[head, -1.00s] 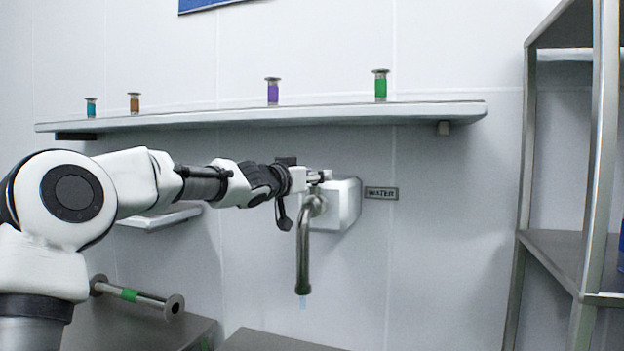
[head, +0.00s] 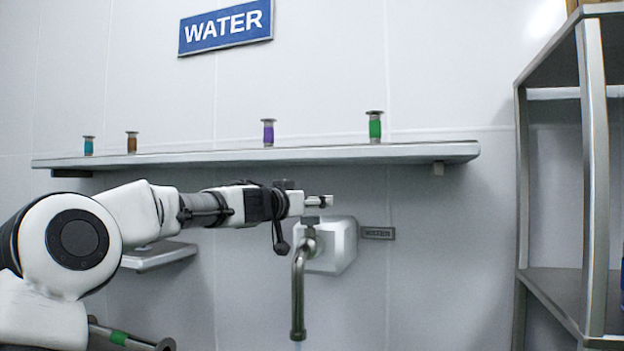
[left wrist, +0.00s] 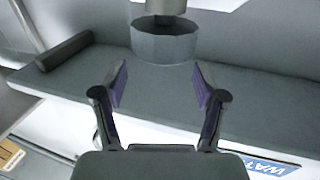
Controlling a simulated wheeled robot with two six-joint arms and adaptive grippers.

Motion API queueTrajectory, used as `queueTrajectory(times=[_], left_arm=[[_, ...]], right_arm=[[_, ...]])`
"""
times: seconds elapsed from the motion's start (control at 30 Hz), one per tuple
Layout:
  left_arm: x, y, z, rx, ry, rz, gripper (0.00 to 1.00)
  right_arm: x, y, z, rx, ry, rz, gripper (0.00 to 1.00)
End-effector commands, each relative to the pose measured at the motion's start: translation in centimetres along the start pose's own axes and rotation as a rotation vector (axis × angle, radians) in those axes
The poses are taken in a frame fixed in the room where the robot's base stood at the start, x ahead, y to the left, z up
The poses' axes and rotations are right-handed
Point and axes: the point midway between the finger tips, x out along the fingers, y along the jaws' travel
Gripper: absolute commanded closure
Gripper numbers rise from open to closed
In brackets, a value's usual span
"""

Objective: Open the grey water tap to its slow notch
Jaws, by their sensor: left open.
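The grey water tap has a white wall box (head: 338,246) and a bent metal spout (head: 298,290) hanging down in the head view. A short grey piece (head: 311,220) sits on top of the tap. A faint pale streak shows under the spout mouth at the picture's lower edge. My left gripper (head: 320,201) is just above the tap top, pointing right; contact cannot be told. In the left wrist view, my left gripper (left wrist: 158,88) has its fingers apart with nothing between the tips. My right gripper is out of view.
A small WATER plate (head: 378,233) is right of the tap. A shelf (head: 220,160) with several coloured spools runs above my left arm. A blue WATER sign (head: 226,27) hangs higher up. A metal rack (head: 594,180) stands at the right.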

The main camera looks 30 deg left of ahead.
Motion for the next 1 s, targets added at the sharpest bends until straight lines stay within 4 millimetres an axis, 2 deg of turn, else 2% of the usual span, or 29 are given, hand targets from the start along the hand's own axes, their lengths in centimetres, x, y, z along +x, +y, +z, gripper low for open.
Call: queueTrajectory(times=[0.43, 1.0], left_arm=[[0.3, 0.1, -5.4, 0.003, -0.001, -0.001, 0.29], [0.3, 0.0, -5.8, -0.001, -0.005, -0.002, 0.29]], right_arm=[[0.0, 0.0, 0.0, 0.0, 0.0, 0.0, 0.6], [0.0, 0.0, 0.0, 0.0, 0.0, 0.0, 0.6]])
